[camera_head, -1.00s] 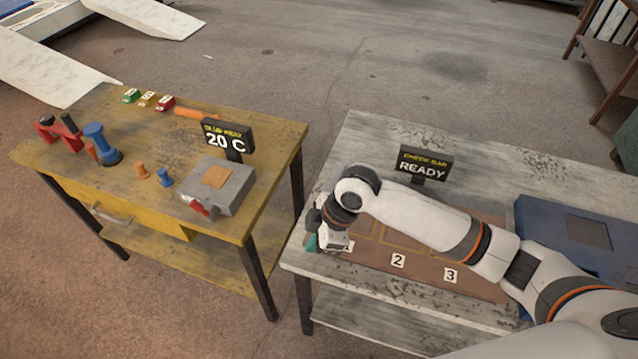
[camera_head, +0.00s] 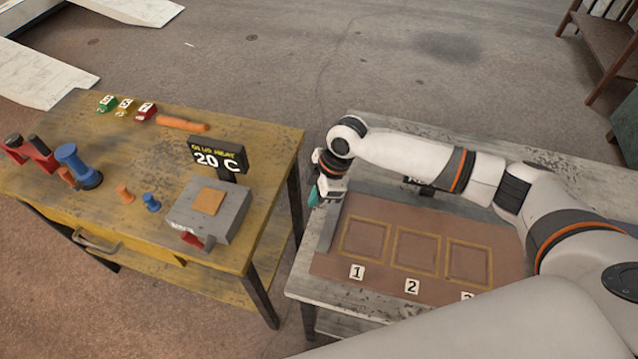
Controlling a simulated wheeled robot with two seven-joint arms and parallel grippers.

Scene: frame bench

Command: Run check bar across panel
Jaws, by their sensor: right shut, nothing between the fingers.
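The brown panel (camera_head: 378,285) lies on the right bench, with three yellow-outlined squares and number labels along its front. A thin grey bar (camera_head: 329,232), seemingly the check bar, lies along the panel's left side, left of square 1. My right gripper (camera_head: 318,198) is at the bar's far end, near the panel's back left corner. It is shut with nothing between its fingers; whether it touches the bar I cannot tell. A teal part shows at its tip. The check bar sign (camera_head: 420,188) is mostly hidden behind my right arm. My left gripper is out of view.
A yellow table (camera_head: 262,165) stands left, across a narrow gap. It holds a grey block (camera_head: 226,225) with an orange square, a "20 C" sign (camera_head: 217,158), a blue spool-like part (camera_head: 78,165) and small coloured blocks. My arm covers the right bench's right side.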

